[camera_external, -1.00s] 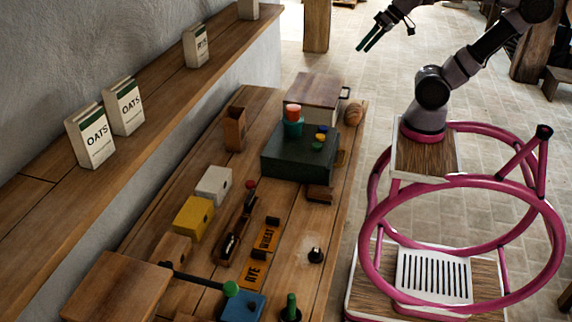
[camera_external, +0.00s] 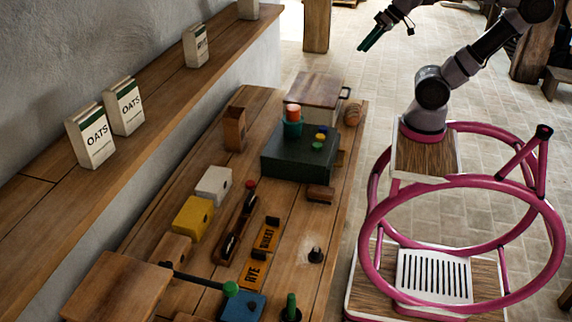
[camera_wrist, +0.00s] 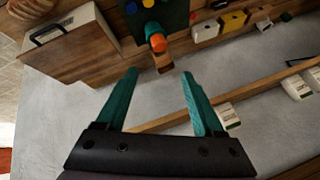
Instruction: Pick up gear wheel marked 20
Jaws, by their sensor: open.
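No number 20 is legible in either view, so I cannot tell which piece is the gear wheel marked 20. Small blue (camera_external: 322,129), yellow (camera_external: 321,137) and green (camera_external: 317,146) round pieces lie on a dark green box (camera_external: 285,164) on the bench. An orange-red piece (camera_external: 293,111) stands on a teal one (camera_external: 292,129) at the box's back left; the orange-red piece also shows in the wrist view (camera_wrist: 157,41). My gripper (camera_external: 364,46) is open and empty, high to the right of the bench. Its teal fingers (camera_wrist: 160,74) are spread in the wrist view.
A lidded wooden chest (camera_external: 313,90) stands behind the box. White (camera_external: 214,185) and yellow (camera_external: 193,217) blocks line the bench's left. Rye and wheat plates (camera_external: 253,272) lie nearer. A shelf (camera_external: 150,105) carries oats cartons (camera_external: 90,137). Open floor lies beyond the bench.

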